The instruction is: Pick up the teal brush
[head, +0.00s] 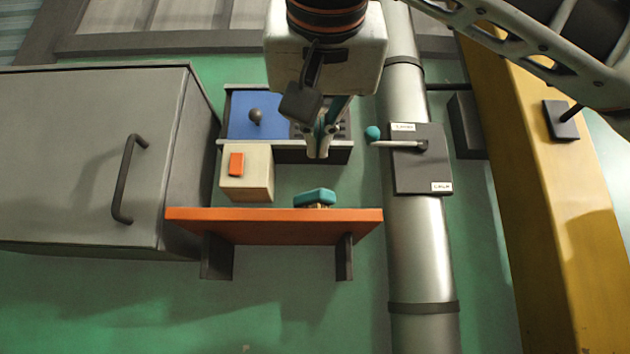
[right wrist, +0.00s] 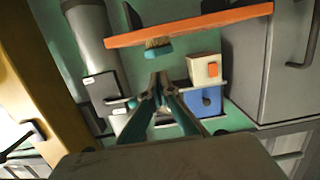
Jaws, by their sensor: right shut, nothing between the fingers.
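The teal brush (head: 315,197) lies on the orange shelf (head: 270,224), right of its middle, with its tan bristles partly hidden in the head view. In the right wrist view the brush (right wrist: 158,51) shows its teal back and its bristles against the shelf (right wrist: 205,21). My right gripper (head: 318,152) points down above the brush in the head view, apart from it. Its fingers are together and empty, and the fingertips (right wrist: 160,80) show just short of the brush in the right wrist view. My left gripper is in neither view.
A cream box (head: 247,173) with an orange button stands left of the brush. Behind is a blue panel (head: 250,117) with a knob. A metal pipe (head: 420,250) with a lever box (head: 421,170) rises at right. A grey cabinet (head: 80,150) with a handle fills the left.

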